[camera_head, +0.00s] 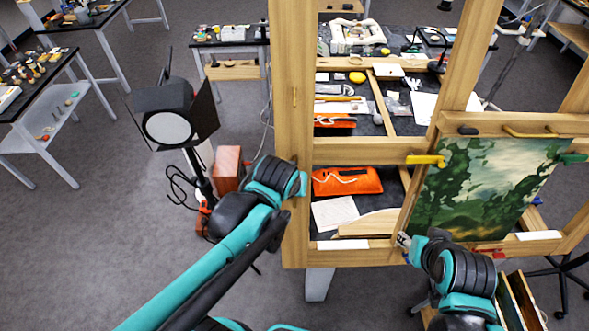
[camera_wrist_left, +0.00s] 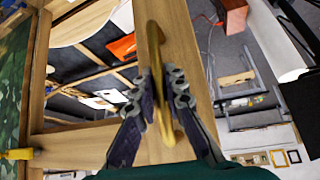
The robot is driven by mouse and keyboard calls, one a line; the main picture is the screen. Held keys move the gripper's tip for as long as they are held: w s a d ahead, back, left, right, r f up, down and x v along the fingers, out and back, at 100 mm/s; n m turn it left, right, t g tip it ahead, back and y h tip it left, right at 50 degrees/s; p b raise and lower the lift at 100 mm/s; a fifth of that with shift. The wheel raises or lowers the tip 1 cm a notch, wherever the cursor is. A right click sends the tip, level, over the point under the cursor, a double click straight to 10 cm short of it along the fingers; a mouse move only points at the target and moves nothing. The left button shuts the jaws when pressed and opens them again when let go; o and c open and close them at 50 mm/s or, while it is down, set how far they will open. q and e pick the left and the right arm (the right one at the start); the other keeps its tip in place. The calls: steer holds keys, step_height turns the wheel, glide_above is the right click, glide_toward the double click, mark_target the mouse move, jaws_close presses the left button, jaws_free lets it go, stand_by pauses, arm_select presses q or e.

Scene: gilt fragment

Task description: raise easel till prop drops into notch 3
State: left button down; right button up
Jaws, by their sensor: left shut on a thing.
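The easel (camera_head: 297,95) is a large pale wooden frame with a green landscape painting (camera_head: 480,185) clamped on it at the right. In the left wrist view a curved brass handle (camera_wrist_left: 153,38) is fixed to a wooden rail. My left gripper (camera_wrist_left: 162,85) is shut on this handle, its fingers on either side. In the head view my left gripper (camera_head: 302,185) is at the easel's left upright, and the handle is hidden there. My right gripper (camera_head: 402,241) is at the painting's lower left corner; its fingers are mostly hidden. I cannot make out the prop or notches.
A black studio lamp (camera_head: 175,115) stands at the left beside a red-brown box (camera_head: 228,168). Worktables with tools stand behind and at the far left. An orange pouch (camera_head: 347,181) shows through the frame. Grey floor is clear at the lower left.

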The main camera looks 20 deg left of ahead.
arm_select(q)
steer(key=shift+w+a+f, duration=0.1)
steer(key=shift+w+a, duration=0.05)
steer(key=shift+w, duration=0.35)
steer(key=c, duration=1.6)
jaws_free()
steer(key=shift+o, duration=0.2)
steer(key=shift+s, duration=0.25)
steer(key=shift+s+r, duration=0.1)
steer(key=shift+r, duration=0.5)
steer(key=v, duration=1.1)
steer(key=shift+s, duration=0.3)
steer(key=shift+f, duration=0.1)
jaws_close()
